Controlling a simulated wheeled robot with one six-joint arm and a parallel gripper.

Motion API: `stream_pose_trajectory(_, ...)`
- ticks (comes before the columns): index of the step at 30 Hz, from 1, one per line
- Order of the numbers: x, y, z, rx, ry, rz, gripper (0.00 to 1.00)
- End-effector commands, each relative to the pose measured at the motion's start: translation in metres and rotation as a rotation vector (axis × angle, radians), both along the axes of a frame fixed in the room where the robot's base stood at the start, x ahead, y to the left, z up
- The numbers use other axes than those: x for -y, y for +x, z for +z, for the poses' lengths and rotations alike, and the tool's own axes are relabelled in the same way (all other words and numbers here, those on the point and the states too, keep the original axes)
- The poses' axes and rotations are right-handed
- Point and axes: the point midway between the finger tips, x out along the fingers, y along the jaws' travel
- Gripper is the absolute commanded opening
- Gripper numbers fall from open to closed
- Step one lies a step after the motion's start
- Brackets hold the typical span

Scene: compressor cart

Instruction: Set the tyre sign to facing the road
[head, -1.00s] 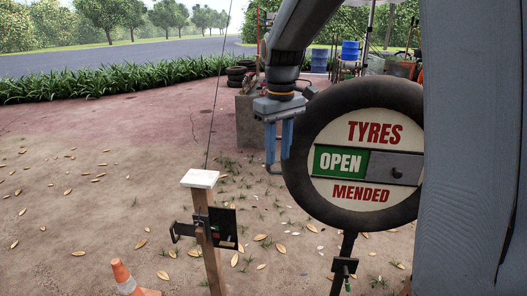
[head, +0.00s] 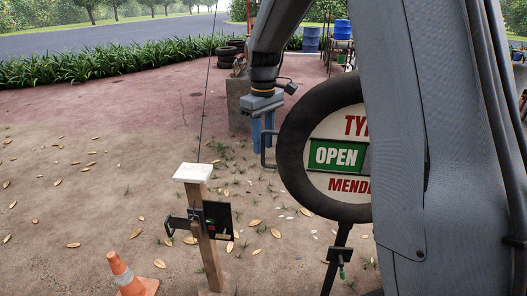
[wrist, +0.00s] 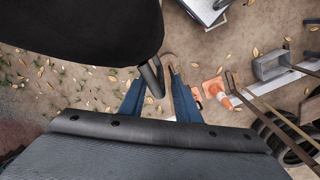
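The tyre sign (head: 297,175) is a black tyre around a white disc reading "TYRES", "OPEN" on green, and "MENDED". In the head view its lettered face is toward my camera, and my arm hides its right part. It stands on a dark post (head: 337,255). A bent dark handle (head: 264,158) sticks out from its left edge. My gripper (head: 263,142) points down at this handle, its blue fingers apart. In the wrist view the handle (wrist: 151,78) lies between the open fingers (wrist: 156,80); I cannot tell whether either finger touches it. The black tyre edge (wrist: 75,30) fills the upper left.
A wooden post (head: 207,250) with a white cap and a black bracket stands left of the sign. An orange cone (head: 124,275) is at its foot. Stacked tyres (head: 227,50) and blue drums (head: 311,40) are behind. The leaf-strewn ground at left is open; the road (head: 100,42) lies beyond the hedge.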

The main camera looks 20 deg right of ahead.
Motion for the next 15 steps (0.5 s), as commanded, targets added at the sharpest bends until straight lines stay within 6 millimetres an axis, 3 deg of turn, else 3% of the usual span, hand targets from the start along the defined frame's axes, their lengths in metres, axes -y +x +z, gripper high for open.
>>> stream_pose_trajectory(6,0.001,-0.001,-0.033,-0.003,0.001,-0.002,0.30)
stream_pose_trajectory(15,0.001,-0.001,-0.050,0.000,0.000,-0.002,0.30)
